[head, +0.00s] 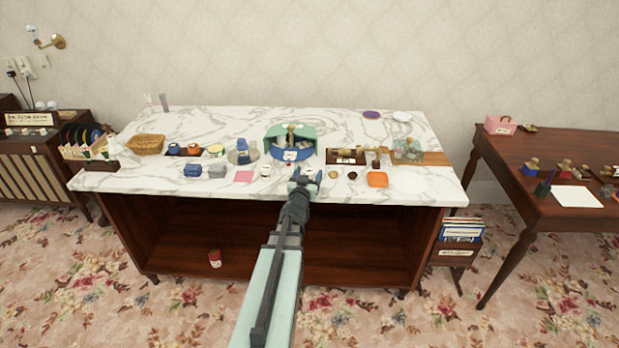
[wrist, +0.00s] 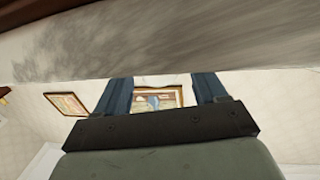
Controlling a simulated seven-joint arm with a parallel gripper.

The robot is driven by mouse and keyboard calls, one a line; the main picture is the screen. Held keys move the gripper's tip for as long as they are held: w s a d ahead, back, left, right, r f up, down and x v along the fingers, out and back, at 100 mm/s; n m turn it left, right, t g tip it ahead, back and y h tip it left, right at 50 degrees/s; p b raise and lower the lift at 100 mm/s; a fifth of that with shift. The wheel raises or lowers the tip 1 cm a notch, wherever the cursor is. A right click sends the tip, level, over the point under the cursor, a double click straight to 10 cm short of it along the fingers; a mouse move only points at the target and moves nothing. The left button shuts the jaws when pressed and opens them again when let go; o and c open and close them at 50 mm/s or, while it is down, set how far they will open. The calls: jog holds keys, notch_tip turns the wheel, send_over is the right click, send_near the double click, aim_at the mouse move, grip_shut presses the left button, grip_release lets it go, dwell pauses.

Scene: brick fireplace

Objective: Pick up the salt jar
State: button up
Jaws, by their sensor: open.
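My gripper (head: 306,178) is over the front edge of a white marble counter (head: 135,184), near its middle. In the wrist view my gripper (wrist: 165,84) has its two blue fingers apart, with nothing between them. A small white jar (head: 266,170) stands left of my gripper on the counter. It may be the salt jar, but its label is too small to read. Another small pale item shows just behind my gripper and is partly hidden by it. No jar is visible in the wrist view.
A green and blue container (head: 289,133) stands behind my gripper. A blue bottle (head: 242,151), a pink square (head: 244,176), an orange dish (head: 377,179) and a dark tray (head: 346,156) are nearby. A red jar (head: 214,259) sits on the shelf below. The counter's back left is mostly clear.

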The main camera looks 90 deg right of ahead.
aim_at(310, 169)
jog(key=d, duration=0.3)
jog(key=shift+s, duration=0.25)
jog(key=shift+c, duration=0.4)
jog(key=c, duration=1)
jog(key=shift+r, duration=5)
jog(key=shift+w, duration=0.1)
